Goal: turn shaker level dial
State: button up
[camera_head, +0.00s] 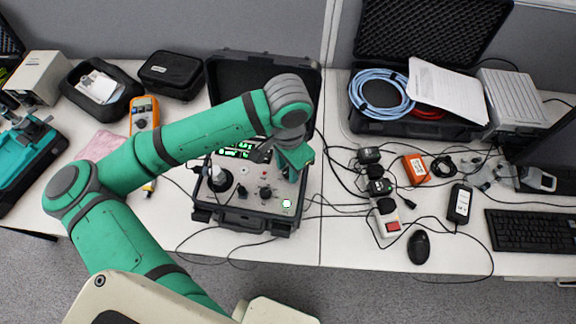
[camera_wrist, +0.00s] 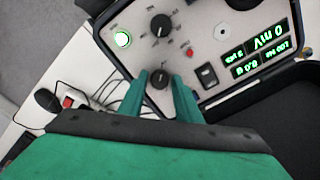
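The shaker unit is an open case with a grey control panel (camera_head: 252,205), near the table's middle. In the wrist view, a black dial (camera_wrist: 160,78) with a white pointer mark stands between the fingertips of my gripper (camera_wrist: 161,82). A narrow gap seems to show on each side of it; contact is not clear. A second black dial (camera_wrist: 160,25) lies further up the panel and also shows in the head view (camera_head: 265,193). A round green light (camera_wrist: 122,39) sits beside it. My gripper hides part of the panel's right side in the head view.
A lit green display (camera_wrist: 262,50) and a rocker switch (camera_wrist: 207,75) lie right of the dials. A black-and-white round shaker head (camera_head: 220,182) stands at the panel's left. Cables and adapters (camera_head: 378,187) lie right of the case. The raised lid (camera_head: 235,75) stands behind.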

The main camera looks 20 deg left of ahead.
jog(key=shift+r, duration=0.15)
notch_tip(320, 180, up, 11)
jog(key=shift+f, duration=0.2)
dwell(0.6)
